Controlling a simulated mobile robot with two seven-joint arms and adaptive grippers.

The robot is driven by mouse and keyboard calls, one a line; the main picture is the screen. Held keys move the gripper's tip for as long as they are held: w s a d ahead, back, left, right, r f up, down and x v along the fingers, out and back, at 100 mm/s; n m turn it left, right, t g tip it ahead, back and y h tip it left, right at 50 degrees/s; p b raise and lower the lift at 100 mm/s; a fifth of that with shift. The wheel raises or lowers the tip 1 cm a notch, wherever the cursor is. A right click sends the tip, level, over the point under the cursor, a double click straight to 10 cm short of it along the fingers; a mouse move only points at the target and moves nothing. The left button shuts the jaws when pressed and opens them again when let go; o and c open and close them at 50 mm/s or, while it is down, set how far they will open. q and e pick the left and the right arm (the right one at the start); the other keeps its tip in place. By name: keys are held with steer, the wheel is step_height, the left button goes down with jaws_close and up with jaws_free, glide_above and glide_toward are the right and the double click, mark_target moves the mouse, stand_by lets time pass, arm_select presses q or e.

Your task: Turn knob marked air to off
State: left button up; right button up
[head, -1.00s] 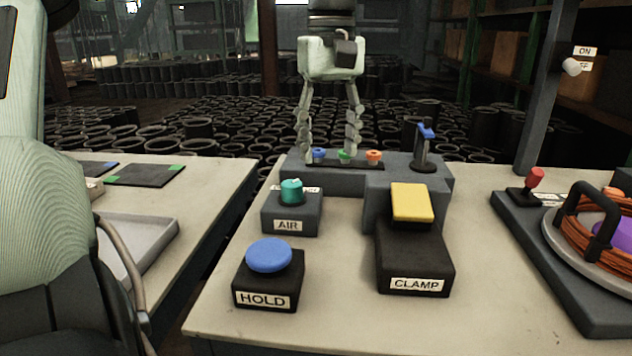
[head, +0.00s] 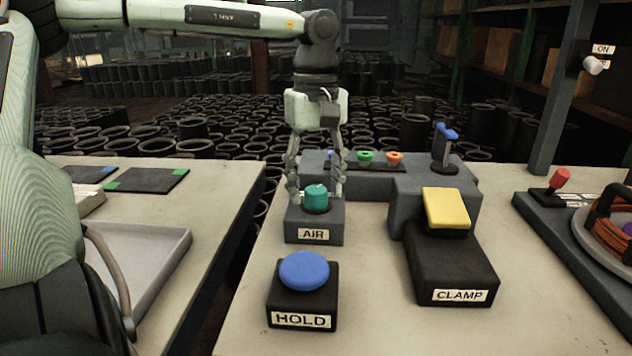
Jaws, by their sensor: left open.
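The teal knob (head: 316,198) sits on top of a grey box whose front label (head: 313,234) reads AIR. A small pale mark shows on the knob's top; I cannot read any off marking around it. My left gripper (head: 316,195) comes down from above, with its fingers open on the left and right sides of the knob. I cannot tell whether the fingers touch it. My right gripper is not in view.
A blue HOLD button (head: 304,270) stands in front of the AIR box. A yellow CLAMP pedal (head: 446,208) is to the right. Behind is a grey block with small coloured pieces (head: 365,157) and a blue-topped lever (head: 445,145). A red-knobbed lever (head: 559,179) is far right.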

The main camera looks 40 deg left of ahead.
arm_select(q)
steer(key=shift+c, duration=0.3)
steer(key=c, duration=1.1)
